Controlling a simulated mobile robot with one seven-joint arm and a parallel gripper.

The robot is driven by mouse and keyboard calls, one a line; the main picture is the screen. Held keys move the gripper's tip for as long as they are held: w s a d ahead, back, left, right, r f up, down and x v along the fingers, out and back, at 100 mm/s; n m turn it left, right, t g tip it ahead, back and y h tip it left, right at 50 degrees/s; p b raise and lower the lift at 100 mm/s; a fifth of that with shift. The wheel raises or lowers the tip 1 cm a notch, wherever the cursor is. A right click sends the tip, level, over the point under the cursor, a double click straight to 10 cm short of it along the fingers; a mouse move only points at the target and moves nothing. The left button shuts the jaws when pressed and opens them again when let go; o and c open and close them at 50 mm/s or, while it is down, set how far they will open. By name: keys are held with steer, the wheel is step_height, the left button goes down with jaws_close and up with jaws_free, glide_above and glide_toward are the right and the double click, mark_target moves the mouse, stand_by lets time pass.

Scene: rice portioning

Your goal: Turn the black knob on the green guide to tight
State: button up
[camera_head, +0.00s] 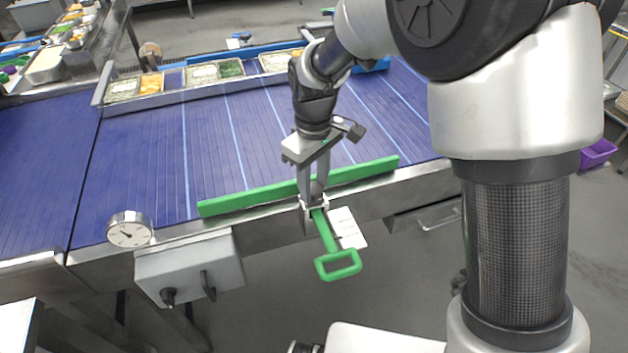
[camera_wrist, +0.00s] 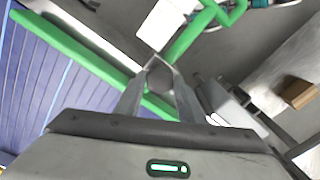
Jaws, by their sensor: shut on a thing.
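The green guide (camera_head: 245,200) is a long bar lying along the near edge of the blue conveyor. A green handle (camera_head: 338,266) with a loop end juts from it over the floor. My gripper (camera_head: 313,204) points down at the clamp where handle and bar meet. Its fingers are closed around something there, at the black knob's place. The fingers hide the knob, and its turn position cannot be told. In the wrist view, my gripper (camera_wrist: 160,66) has its fingertips close together beside the green bar (camera_wrist: 75,50) and the handle (camera_wrist: 190,35).
A white tag (camera_head: 348,228) hangs beside the handle. A round dial (camera_head: 129,230) and a grey control box (camera_head: 188,268) are on the conveyor's near side at left. Food trays (camera_head: 215,72) stand along the far side. The blue belt (camera_head: 150,150) between is clear.

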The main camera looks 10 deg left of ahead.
steer(key=m+p, duration=0.1)
steer(key=m, duration=0.6)
steer(key=shift+r, duration=0.1)
steer(key=m, duration=0.4)
steer(key=shift+a, duration=0.1)
steer(key=m+p, duration=0.1)
steer(key=m, duration=0.2)
steer(key=shift+m, duration=0.4)
steer(key=m+p, duration=0.2)
steer(key=m, duration=0.3)
steer(key=m+p, duration=0.2)
steer(key=m, duration=0.3)
steer(key=shift+m, duration=0.4)
steer(key=o, duration=1)
steer(key=shift+o, duration=0.2)
